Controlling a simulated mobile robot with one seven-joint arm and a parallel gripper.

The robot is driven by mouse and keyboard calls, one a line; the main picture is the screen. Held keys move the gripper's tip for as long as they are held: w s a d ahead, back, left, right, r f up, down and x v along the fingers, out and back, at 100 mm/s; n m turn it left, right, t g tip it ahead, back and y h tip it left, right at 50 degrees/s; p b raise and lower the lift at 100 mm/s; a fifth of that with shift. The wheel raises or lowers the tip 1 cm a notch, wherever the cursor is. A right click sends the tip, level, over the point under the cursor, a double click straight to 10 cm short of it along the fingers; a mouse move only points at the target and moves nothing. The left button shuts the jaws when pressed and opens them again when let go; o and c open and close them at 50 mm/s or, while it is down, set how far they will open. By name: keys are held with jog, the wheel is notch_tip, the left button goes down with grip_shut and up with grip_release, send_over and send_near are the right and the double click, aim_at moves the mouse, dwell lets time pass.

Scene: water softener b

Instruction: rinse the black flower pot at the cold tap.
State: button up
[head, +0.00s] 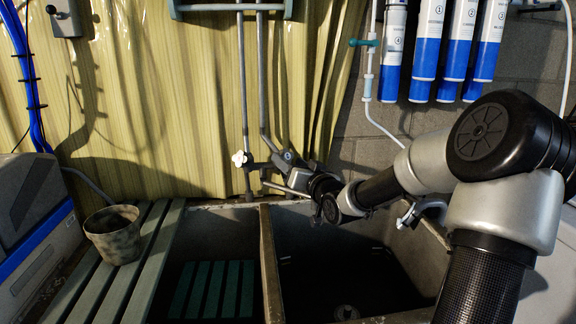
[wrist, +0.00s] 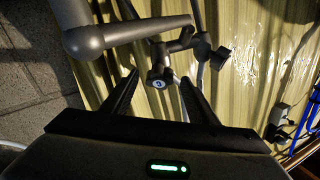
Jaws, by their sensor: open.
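A flower pot (head: 114,234), mottled grey-brown rather than plain black, stands upright on the slatted board left of the sink. The tap handle with a blue mark (head: 288,156) is on the wall above the sink divider. It also shows in the wrist view (wrist: 157,76), along with a thick grey spout (wrist: 84,41). My gripper (wrist: 160,78) is open, and the blue-marked handle appears between its fingertips in the wrist view. I cannot tell whether they touch. In the head view my wrist hides part of the tap. No water is visible.
The sink has two basins split by a divider (head: 267,262). A green slatted rack (head: 212,288) lies in the left basin; the right basin is dark with a drain (head: 346,312). A white tap knob (head: 239,158) is to the left. Blue-and-white filter cartridges (head: 428,48) hang above my arm.

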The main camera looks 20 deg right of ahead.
jog(key=shift+w, duration=1)
jog(key=c, duration=1.1)
jog(key=shift+o, duration=0.2)
jog(key=shift+d+r+n+y+p, duration=0.15)
jog(key=shift+n+y+p, duration=0.45)
jog(key=shift+n, duration=0.8)
jog(key=shift+n+y, duration=0.7)
jog(key=shift+n, duration=0.2)
jog(key=o, duration=1.1)
jog(key=shift+c, duration=0.2)
